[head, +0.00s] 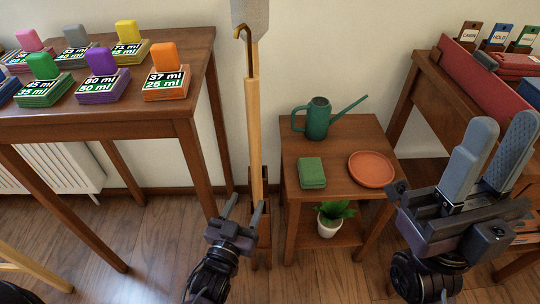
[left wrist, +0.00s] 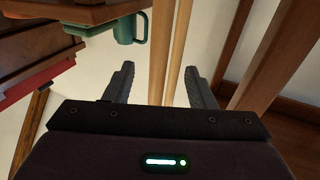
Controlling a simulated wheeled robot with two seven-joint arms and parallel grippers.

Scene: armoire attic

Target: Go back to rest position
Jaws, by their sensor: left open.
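My left gripper (head: 246,204) is open, low in front of the tall wooden pole (head: 255,130) in the head view. In the left wrist view its two fingers (left wrist: 157,88) stand apart with nothing gripped. The pole (left wrist: 170,50) shows between and beyond them; I cannot tell the distance. My right gripper (head: 501,122) is raised at the right, fingers pointing up, in front of the right-hand desk. A narrow gap shows between its fingers, and nothing is seen held there.
A wooden table (head: 190,128) at left bears several coloured, labelled blocks. A small side table (head: 333,185) holds a green watering can (head: 317,120), a green box (head: 312,173) and an orange saucer (head: 371,169); a potted plant (head: 331,218) is below. A desk (head: 428,100) stands right.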

